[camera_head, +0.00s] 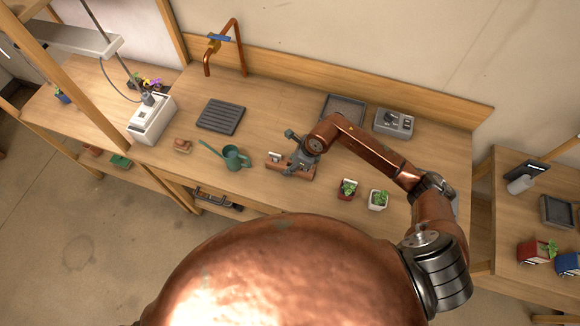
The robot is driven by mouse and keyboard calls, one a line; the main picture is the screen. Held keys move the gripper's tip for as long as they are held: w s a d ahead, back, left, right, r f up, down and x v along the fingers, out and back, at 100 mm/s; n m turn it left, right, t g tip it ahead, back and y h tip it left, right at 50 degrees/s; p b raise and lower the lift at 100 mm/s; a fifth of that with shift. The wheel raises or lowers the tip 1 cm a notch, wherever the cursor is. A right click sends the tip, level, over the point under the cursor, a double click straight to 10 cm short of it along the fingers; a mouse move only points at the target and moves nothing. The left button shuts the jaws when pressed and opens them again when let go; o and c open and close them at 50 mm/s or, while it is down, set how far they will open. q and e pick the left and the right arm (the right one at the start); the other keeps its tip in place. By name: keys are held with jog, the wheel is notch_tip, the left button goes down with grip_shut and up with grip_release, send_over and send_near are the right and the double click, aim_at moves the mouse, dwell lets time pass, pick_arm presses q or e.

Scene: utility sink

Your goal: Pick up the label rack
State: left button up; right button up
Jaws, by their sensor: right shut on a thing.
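The label rack (273,166) looks like a small brown wooden piece with pale labels. It is on the bench near its front edge, right of the green watering can (235,159). My right gripper (290,170) is over the right part of the rack and shut on it. The gripper and wrist hide part of the rack, and I cannot tell whether it is clear of the bench top. My left gripper is not in view.
Two small potted plants (347,189) stand right of the rack. A dark ridged tray (221,117), a copper tap (237,45), a grey tray (344,108) and a grey control box (394,123) lie farther back. A white device (152,119) stands at left.

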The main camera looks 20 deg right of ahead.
jog(key=c, duration=0.5)
jog(key=shift+w+r, duration=0.1)
jog(key=shift+r, duration=0.05)
